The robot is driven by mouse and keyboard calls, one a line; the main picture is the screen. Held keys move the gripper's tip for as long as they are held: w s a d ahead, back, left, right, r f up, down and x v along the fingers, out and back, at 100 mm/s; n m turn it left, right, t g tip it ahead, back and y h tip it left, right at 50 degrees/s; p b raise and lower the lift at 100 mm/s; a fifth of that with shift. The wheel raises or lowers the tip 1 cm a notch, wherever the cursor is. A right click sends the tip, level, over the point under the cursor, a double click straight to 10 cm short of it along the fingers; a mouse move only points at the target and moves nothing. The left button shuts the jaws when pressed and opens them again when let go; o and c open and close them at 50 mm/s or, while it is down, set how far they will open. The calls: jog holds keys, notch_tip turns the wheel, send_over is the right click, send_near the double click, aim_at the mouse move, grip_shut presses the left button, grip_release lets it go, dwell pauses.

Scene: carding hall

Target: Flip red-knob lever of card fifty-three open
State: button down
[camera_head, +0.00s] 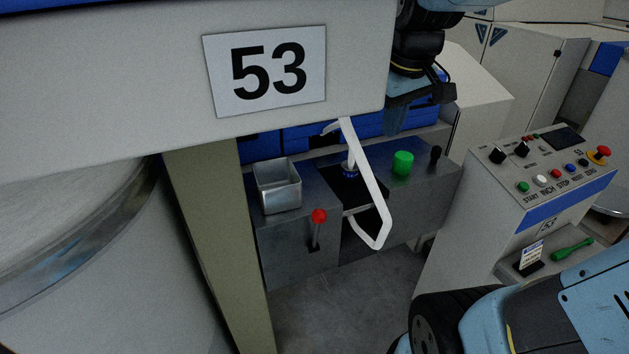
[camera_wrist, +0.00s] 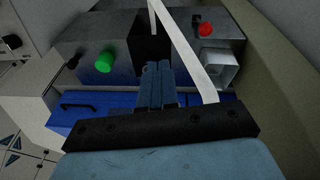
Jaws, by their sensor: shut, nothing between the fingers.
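The red-knob lever (camera_head: 318,217) stands on the front face of a grey metal box, its knob up above a dark slot. In the wrist view its red knob (camera_wrist: 206,30) is at the upper right. The number plate 53 (camera_head: 268,69) hangs on the beige cover above it. My gripper (camera_head: 396,128) is above and behind the box, right of the lever and apart from it. In the wrist view my gripper's blue fingers (camera_wrist: 155,68) are together, with nothing between them, pointing toward the dark recess.
A white bent band (camera_head: 366,185) hangs between my gripper and the lever. A metal cup (camera_head: 278,187), a green knob (camera_head: 402,162) and a black knob (camera_head: 435,154) sit on the box. A control panel (camera_head: 545,165) stands right; a beige post (camera_head: 215,240) stands left.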

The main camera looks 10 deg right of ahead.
jog(key=w+a+f+n+g, duration=0.3)
jog(key=w+a+f+n, duration=0.2)
jog(key=w+f, duration=0.2)
jog(key=w+a+f+n+g, duration=0.4)
jog(key=w+a+f+n, duration=0.1)
jog(key=w+f, duration=0.3)
jog(key=shift+w+n+y, duration=0.4)
jog(key=shift+w+n, duration=0.1)
jog(key=shift+w, duration=0.35)
jog(key=x, duration=1)
jog(key=shift+s+f, duration=0.1)
jog(key=shift+f, duration=0.05)
jog(key=s, duration=0.3)
jog(key=shift+s+a+r, duration=0.2)
jog(key=shift+s+a, duration=0.15)
jog(key=shift+s, duration=0.1)
